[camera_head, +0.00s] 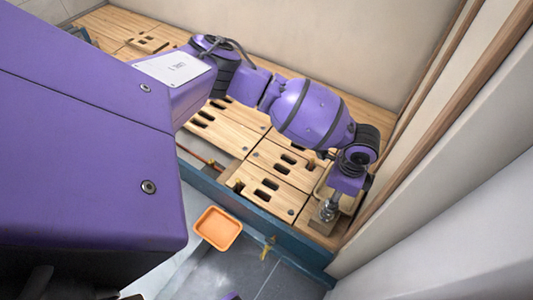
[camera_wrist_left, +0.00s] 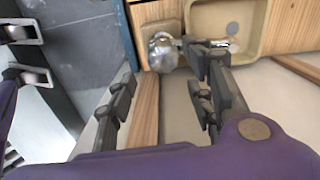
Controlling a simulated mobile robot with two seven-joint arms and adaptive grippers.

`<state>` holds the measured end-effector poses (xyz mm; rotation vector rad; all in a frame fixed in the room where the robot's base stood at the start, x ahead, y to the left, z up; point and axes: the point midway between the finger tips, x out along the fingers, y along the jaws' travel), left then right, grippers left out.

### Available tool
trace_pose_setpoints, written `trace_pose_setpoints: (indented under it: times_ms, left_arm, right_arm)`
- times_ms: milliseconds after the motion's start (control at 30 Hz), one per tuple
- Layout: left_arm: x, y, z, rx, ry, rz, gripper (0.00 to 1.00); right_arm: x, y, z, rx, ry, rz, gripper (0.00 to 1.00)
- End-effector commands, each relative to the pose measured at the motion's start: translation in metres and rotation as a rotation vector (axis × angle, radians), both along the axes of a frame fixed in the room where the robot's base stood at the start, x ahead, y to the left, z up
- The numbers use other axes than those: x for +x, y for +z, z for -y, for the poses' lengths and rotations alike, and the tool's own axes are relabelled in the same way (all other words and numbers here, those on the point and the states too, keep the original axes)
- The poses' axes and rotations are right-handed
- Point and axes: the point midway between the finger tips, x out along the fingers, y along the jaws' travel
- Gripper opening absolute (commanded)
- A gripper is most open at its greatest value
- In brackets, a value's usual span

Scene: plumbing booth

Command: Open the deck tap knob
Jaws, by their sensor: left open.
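The deck tap (camera_head: 328,211) is chrome and stands at the right end of the wooden deck, beside a small beige basin (camera_head: 348,203). In the left wrist view its rounded chrome knob (camera_wrist_left: 163,53) shows between the fingers' lines, a little beyond them, with the spout reaching right over the basin (camera_wrist_left: 262,45). My left gripper (camera_wrist_left: 160,85) is open and empty. Its right finger overlaps part of the spout in the picture; I cannot tell whether they touch. In the head view my left wrist hides the fingers and part of the basin.
Slotted wooden panels (camera_head: 215,132) cover the deck behind a blue front beam (camera_head: 240,209). An orange tray (camera_head: 218,228) lies in front of the beam. A wall and wooden trim (camera_head: 440,105) stand close on the right. The grey floor is mostly free.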

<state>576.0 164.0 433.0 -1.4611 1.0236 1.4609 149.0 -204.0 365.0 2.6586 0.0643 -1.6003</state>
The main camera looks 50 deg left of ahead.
Motion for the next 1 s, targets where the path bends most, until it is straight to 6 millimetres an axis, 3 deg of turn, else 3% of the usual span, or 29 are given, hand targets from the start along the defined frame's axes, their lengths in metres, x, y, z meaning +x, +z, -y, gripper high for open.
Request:
trace_pose_setpoints:
  times_ms: [333,667,1000]
  left_arm:
    - [0.001,-0.056,0.001,0.000,0.000,0.000,0.48]
    - [0.002,-0.063,0.001,-0.001,0.000,0.004,0.48]
    - [0.001,-0.063,0.001,-0.002,0.000,0.002,0.06]
  right_arm:
    - [-0.007,-0.030,0.001,-0.001,-0.002,-0.027,0.40]
    - [-0.008,-0.032,0.002,-0.004,-0.003,-0.030,0.40]
    - [-0.008,-0.032,0.003,-0.005,0.000,-0.029,0.40]
